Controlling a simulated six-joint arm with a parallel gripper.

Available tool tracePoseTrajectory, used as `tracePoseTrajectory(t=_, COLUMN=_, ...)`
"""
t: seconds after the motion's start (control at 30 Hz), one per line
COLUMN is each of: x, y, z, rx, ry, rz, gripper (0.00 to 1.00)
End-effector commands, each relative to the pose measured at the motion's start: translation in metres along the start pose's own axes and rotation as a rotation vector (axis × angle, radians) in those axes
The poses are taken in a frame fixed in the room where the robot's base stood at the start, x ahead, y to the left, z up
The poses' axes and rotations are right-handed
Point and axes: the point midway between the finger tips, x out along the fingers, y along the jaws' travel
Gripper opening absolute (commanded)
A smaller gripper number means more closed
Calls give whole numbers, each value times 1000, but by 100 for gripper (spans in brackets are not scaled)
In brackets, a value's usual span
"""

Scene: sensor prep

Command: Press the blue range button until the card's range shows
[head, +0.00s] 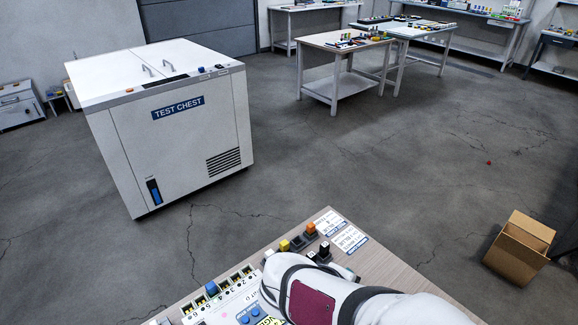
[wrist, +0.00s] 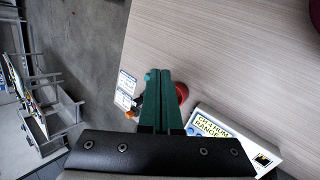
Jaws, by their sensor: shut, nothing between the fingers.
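My gripper (wrist: 158,73) shows in the wrist view with its two green fingers shut together and empty, over the wooden bench top. In the head view my arm hides the gripper. Two blue buttons (head: 249,315) show on a white unit at the bottom of the head view, partly behind my arm. I cannot tell which is the range button.
Yellow (head: 285,245) and orange (head: 311,229) pieces and black ones stand near the cards. A red round thing (wrist: 182,92) is partly behind the fingers. A white test chest (head: 175,120) and a cardboard box (head: 519,247) stand on the floor. Much bench top is bare.

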Motion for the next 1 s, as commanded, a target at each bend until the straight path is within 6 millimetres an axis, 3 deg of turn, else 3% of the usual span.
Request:
tracePoseTrajectory(t=0.1, x=-1, y=-2, z=-58, rx=-331, ry=101, rz=133, gripper=0)
tracePoseTrajectory(t=0.2, x=-7, y=-14, z=-104, rx=-583, ry=182, rz=233, gripper=0)
tracePoseTrajectory(t=0.3, x=-13, y=-31, z=-140, rx=-783, ry=250, rz=309, gripper=0)
tracePoseTrajectory(t=0.4, x=-18, y=-47, z=-163, rx=-923, ry=296, rz=360, gripper=0)
tracePoseTrajectory(t=0.6, x=-23, y=-61, z=-180, rx=-1029, ry=334, rz=401, gripper=0)
tracePoseTrajectory(t=1.0, x=-17, y=-64, z=-180, rx=-1029, ry=330, rz=399, gripper=0)
